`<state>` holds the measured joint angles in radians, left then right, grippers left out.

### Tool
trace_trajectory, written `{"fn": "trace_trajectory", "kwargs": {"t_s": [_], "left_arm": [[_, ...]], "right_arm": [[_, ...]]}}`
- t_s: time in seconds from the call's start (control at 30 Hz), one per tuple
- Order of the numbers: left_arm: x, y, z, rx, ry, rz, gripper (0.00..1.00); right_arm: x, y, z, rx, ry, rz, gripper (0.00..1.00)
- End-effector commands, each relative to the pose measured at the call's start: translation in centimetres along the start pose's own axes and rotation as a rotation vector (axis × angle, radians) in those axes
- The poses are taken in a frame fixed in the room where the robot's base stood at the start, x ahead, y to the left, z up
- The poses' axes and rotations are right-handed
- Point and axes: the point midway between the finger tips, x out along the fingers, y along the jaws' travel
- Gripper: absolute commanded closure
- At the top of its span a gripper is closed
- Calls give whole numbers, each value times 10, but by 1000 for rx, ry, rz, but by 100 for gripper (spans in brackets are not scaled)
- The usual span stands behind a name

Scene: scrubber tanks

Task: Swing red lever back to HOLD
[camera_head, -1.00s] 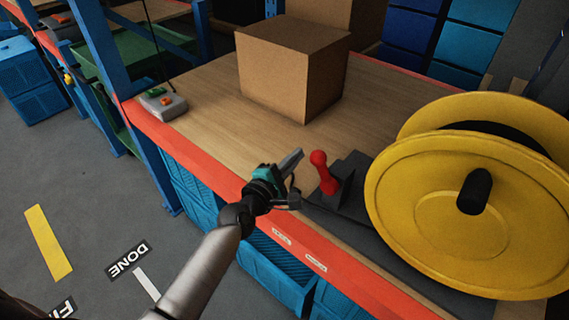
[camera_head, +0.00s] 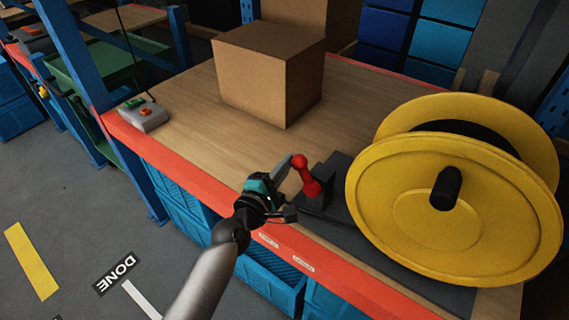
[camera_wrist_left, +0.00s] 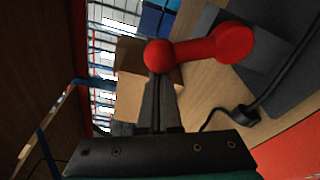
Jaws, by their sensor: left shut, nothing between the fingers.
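The red lever (camera_head: 306,176) stands on a dark block (camera_head: 326,176) beside the yellow reel, tilted toward the left with its ball end up. My left gripper (camera_head: 284,172) is shut and empty, with its fingertips right at the lever's left side. In the left wrist view the red lever (camera_wrist_left: 205,48) crosses just beyond the tips of my shut left gripper (camera_wrist_left: 160,85). The ball end lies at or against the fingertips; I cannot tell whether they touch. Two small labels (camera_head: 285,252) are on the red table edge, too small to read. My right gripper is not in view.
A large yellow reel (camera_head: 450,210) stands right of the lever. A cardboard box (camera_head: 268,78) sits on the wooden table (camera_head: 185,105) behind. A grey control box (camera_head: 143,115) with buttons is at the left corner. Blue crates (camera_head: 265,280) are below the table.

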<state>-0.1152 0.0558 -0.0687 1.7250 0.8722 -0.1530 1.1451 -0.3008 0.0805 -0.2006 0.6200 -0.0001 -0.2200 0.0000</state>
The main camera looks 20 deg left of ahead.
Motion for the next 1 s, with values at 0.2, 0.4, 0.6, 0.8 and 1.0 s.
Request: {"fn": "trace_trajectory", "kwargs": {"t_s": [0.2, 0.4, 0.6, 0.8, 1.0], "left_arm": [[0, 1, 3, 31, 0, 5, 100], [-1, 2, 6, 67, -1, 11, 100], [-2, 4, 13, 147, -2, 24, 100], [-5, 7, 26, 298, -3, 49, 100], [-7, 7, 42, 486, -3, 84, 100]], "right_arm": [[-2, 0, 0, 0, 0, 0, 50], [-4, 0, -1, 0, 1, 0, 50], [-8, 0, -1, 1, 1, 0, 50], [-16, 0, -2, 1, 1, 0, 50], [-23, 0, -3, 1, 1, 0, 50]]}}
